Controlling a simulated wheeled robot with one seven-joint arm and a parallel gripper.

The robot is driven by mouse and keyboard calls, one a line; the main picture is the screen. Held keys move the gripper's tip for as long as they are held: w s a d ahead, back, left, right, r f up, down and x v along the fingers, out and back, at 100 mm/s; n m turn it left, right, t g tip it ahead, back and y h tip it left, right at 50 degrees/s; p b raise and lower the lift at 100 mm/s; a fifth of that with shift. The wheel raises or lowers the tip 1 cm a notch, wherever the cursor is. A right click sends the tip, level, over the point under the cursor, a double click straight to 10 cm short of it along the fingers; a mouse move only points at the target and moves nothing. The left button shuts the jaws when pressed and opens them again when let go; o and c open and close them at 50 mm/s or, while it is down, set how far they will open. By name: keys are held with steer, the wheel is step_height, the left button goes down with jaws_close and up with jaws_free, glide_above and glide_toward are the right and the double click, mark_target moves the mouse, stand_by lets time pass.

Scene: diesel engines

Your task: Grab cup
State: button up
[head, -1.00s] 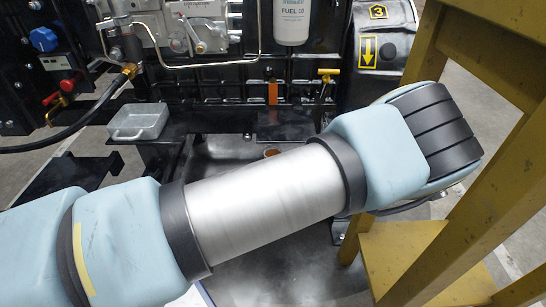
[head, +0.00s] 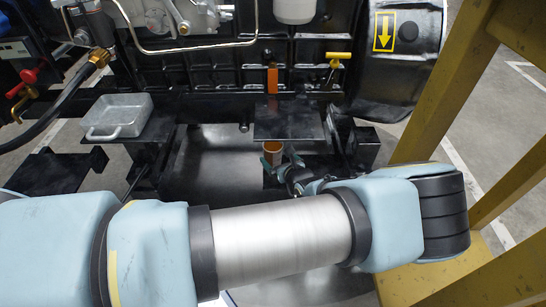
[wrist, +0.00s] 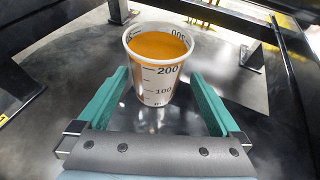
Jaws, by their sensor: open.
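The cup (wrist: 154,78) is a clear measuring cup with graduation marks and orange-brown liquid in it. In the wrist view it stands upright on a dark shiny surface. My gripper (wrist: 165,92) is open, with its green fingers on either side of the cup's lower part. In the head view the cup (head: 272,153) is small, beside my gripper (head: 274,162), below a dark plate and partly hidden by the fingers.
A grey metal tray (head: 117,117) sits on a black support at left. The engine block (head: 212,70) with an orange handle and a yellow handle (head: 338,59) rises behind. A yellow wooden frame (head: 450,110) stands close at right. A black plate (head: 285,120) juts out just above the cup.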

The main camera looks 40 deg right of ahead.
mark_target(270, 144)
steer(key=x, duration=0.1)
steer(key=b+x, duration=0.1)
steer(key=x, duration=0.1)
steer(key=b+x, duration=0.1)
steer(key=x, duration=0.1)
steer(key=shift+w+a+r, duration=0.15)
steer(key=shift+w+a, duration=0.1)
steer(key=shift+w, duration=0.05)
steer(key=shift+r, duration=0.1)
jaws_close()
stand_by(0.4)
steer(key=shift+r, duration=0.15)
steer(key=shift+r+p, duration=1.05)
steer(key=shift+r, duration=0.7)
steer(key=shift+s+f, duration=0.1)
steer(key=shift+s, duration=0.2)
steer(key=s+a+p, duration=0.2)
steer(key=s, duration=0.6)
steer(key=s+a+p, duration=0.2)
steer(key=s+a, duration=0.1)
steer(key=s, duration=0.5)
steer(key=shift+s, duration=0.2)
steer(key=shift+s+a, duration=0.1)
